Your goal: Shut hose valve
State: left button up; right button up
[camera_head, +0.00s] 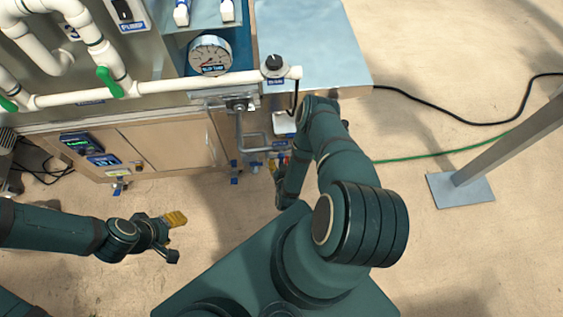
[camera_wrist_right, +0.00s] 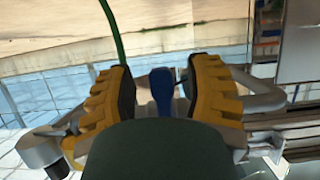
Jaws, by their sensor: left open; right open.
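A blue handle (camera_wrist_right: 161,88), which looks like the hose valve's lever, stands between the fingers of my right gripper (camera_wrist_right: 160,95) in the right wrist view. Both yellow finger pads are apart, with a gap visible on each side of the handle. In the head view my right gripper (camera_head: 279,163) is low by the bench's right end, largely hidden by my arm and the fittings above. The valve body cannot be made out. My left gripper (camera_head: 172,237) is open and empty above the floor at the left, away from the bench.
White pipes with green handles (camera_head: 109,81) run over the bench top. A pressure gauge (camera_head: 210,55) and a black knob (camera_head: 274,63) stand near its right end. A green hose (camera_head: 440,153) and a black cable (camera_head: 465,122) cross the floor. A grey post's base plate (camera_head: 460,190) is at right.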

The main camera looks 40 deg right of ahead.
aim_at(281, 155)
jog(key=shift+r, duration=0.1)
notch_tip(281, 155, up, 10)
jog(key=shift+f, duration=0.1)
dwell(0.3)
dwell(0.4)
